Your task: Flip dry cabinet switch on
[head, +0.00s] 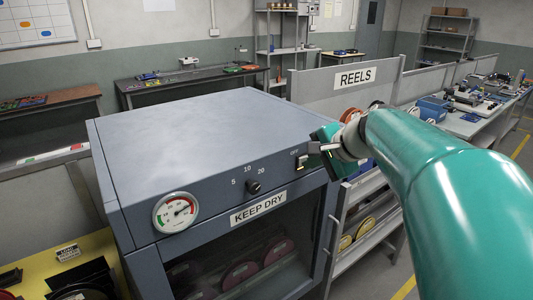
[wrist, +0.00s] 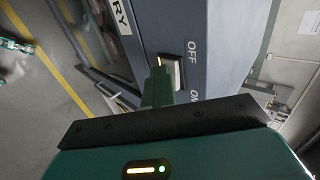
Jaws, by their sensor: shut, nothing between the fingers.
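The dry cabinet (head: 180,130) is a blue-grey box with a "KEEP DRY" label and a glass door. Its switch (head: 300,163) sits at the right end of the front panel, below the word "OFF". In the wrist view the pale switch (wrist: 178,74) lies between the "OFF" and "ON" labels, and a small amber spot shows beside it. My gripper (head: 316,148) is shut and empty, right at the switch. In the wrist view its closed fingers (wrist: 158,82) overlap the switch's edge. I cannot tell whether they touch it or which way it is set.
A dial gauge (head: 175,212) and a black knob (head: 254,187) are on the same panel. A "REELS" rack (head: 345,82) stands right behind the cabinet, with reels on its shelves. A yellow table (head: 95,243) is at the left. Open floor shows at the right.

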